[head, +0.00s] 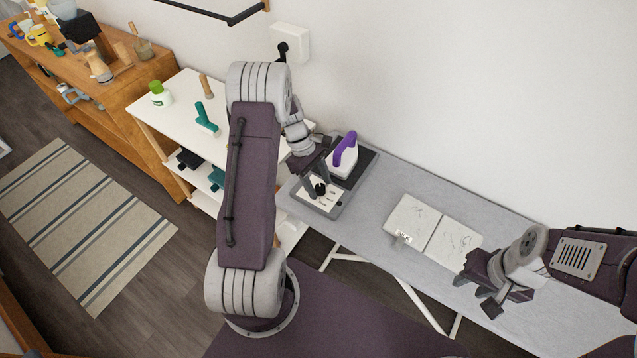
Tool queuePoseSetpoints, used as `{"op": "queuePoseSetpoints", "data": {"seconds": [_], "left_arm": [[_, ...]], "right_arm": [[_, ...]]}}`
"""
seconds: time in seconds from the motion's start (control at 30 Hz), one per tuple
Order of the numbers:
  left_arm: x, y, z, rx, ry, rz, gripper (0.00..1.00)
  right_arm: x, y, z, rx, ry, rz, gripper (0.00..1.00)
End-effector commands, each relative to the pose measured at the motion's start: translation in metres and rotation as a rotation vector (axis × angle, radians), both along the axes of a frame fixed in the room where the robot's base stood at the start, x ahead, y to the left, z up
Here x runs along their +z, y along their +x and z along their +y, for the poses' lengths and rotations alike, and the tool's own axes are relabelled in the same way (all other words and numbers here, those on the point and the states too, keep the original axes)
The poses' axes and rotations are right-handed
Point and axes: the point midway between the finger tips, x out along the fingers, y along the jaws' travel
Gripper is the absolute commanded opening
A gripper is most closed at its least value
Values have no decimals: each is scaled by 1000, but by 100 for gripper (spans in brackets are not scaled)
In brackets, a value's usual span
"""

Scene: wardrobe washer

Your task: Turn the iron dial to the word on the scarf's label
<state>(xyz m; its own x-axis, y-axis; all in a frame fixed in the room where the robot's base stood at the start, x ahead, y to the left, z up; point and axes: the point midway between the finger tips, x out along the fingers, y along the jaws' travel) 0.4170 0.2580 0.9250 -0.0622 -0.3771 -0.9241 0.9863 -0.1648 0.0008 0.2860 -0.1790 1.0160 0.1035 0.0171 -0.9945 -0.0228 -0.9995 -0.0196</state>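The iron (344,160), white with a purple handle, stands on a dark rest at the left end of the ironing board. In front of it is a light dial panel (330,203) with a black knob (320,190). My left gripper (317,182) is at the knob, its fingers partly hiding it; whether they touch or grip it is unclear. A pale folded cloth (448,248) with dark line markings, seemingly the scarf, lies on the board; a small white label (403,238) sits at its near left edge, its word too small to read. My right gripper (506,301) looks open and empty over the board's right part.
The grey ironing board (385,185) stands against the wall, clear between iron and cloth. A white shelf (178,118) at left holds a green-capped bottle (160,94) and a teal brush-like item (205,119). A wooden cabinet (125,85) and striped rug (85,220) are further left.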

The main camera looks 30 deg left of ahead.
Motion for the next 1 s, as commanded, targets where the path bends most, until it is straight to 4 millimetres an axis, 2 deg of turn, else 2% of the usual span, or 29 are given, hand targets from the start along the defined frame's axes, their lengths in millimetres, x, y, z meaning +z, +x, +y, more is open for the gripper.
{"op": "queuePoseSetpoints", "data": {"seconds": [0.17, 0.4, 0.53, 0.7, 1.0], "left_arm": [[8, 1, 4, 0, 1, -2, 53], [56, 5, 24, 2, 2, -5, 53], [75, 6, 31, 0, 2, -3, 53], [84, 6, 34, 0, 0, 0, 53], [84, 6, 34, 0, 0, 0, 53]], "right_arm": [[-1, 0, 0, 0, 0, 0, 36], [-5, 0, 0, 0, 0, 0, 36], [-6, 0, 0, 0, 0, 0, 36], [-6, 0, 0, 0, 0, 0, 36], [-6, 0, 0, 0, 0, 0, 36]]}}
